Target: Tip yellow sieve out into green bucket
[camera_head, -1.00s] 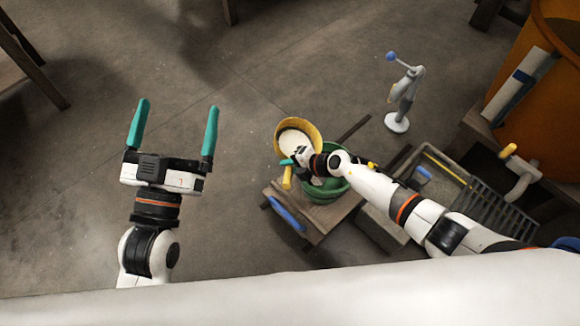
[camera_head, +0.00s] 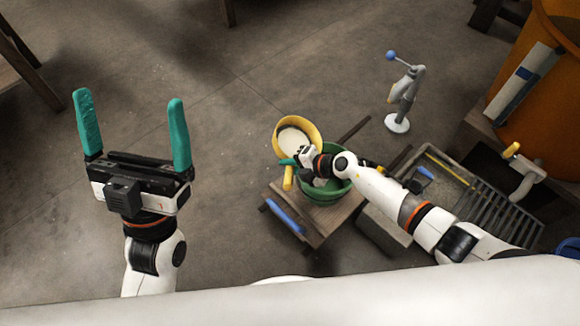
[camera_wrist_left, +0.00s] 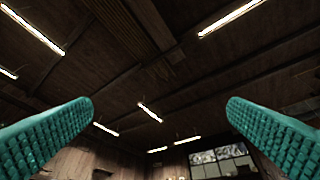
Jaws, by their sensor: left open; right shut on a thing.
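The yellow sieve (camera_head: 313,130) holds pale material and sits at the upper left of the green bucket (camera_head: 325,190), partly overlapping it in the head view. Its yellow handle (camera_head: 288,178) points down toward the front. My right gripper (camera_head: 292,162) is shut on the sieve near the handle; the wrist hides part of the grip and the bucket's opening. The bucket stands on a small wooden stand. My left gripper (camera_head: 130,125) is open and empty, raised well to the left of the sieve.
A blue-handled tool (camera_head: 285,215) lies at the wooden stand's (camera_head: 318,232) left edge. A grey stand with a blue knob (camera_head: 398,122) rises behind. A trough with a grate (camera_head: 490,215) and a large orange vessel (camera_head: 535,120) are at the right.

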